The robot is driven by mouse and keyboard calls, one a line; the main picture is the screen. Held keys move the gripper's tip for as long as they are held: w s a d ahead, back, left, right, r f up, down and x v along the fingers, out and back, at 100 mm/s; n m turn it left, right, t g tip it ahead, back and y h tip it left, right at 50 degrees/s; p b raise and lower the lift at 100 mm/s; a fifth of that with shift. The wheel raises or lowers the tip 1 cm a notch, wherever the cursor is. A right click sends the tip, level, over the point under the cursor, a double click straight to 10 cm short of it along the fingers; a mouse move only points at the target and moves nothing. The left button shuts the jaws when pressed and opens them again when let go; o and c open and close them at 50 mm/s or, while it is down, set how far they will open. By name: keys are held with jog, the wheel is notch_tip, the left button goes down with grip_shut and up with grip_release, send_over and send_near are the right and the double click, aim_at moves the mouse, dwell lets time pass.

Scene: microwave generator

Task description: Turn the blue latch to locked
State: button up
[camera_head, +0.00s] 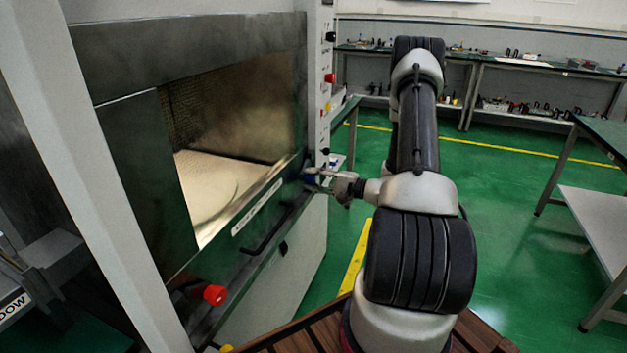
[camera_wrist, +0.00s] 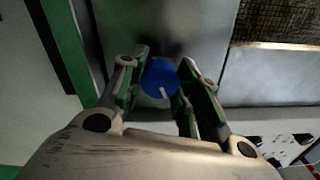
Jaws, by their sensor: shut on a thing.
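The blue latch (camera_wrist: 160,77) is a round blue knob with a short white mark near its lower edge in the wrist view. It sits on the grey metal front of the microwave generator. My gripper (camera_wrist: 158,88) has one finger on each side of the knob and is shut on it. In the head view the knob (camera_head: 309,178) is a small blue spot at the right edge of the chamber front, and my gripper (camera_head: 318,180) reaches it from the right. My fingers partly hide the knob's sides.
The microwave generator's lit chamber (camera_head: 225,165) shows at left through its front opening. A black handle (camera_head: 268,236) and a red knob (camera_head: 214,295) are on the lower front. Tables (camera_head: 600,135) stand at right and back. Green floor between is clear.

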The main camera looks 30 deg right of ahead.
jog(key=shift+n, duration=0.7)
jog(key=shift+s, duration=0.1)
jog(key=o, duration=1.1)
jog(key=shift+c, duration=0.2)
jog(key=v, duration=1.2)
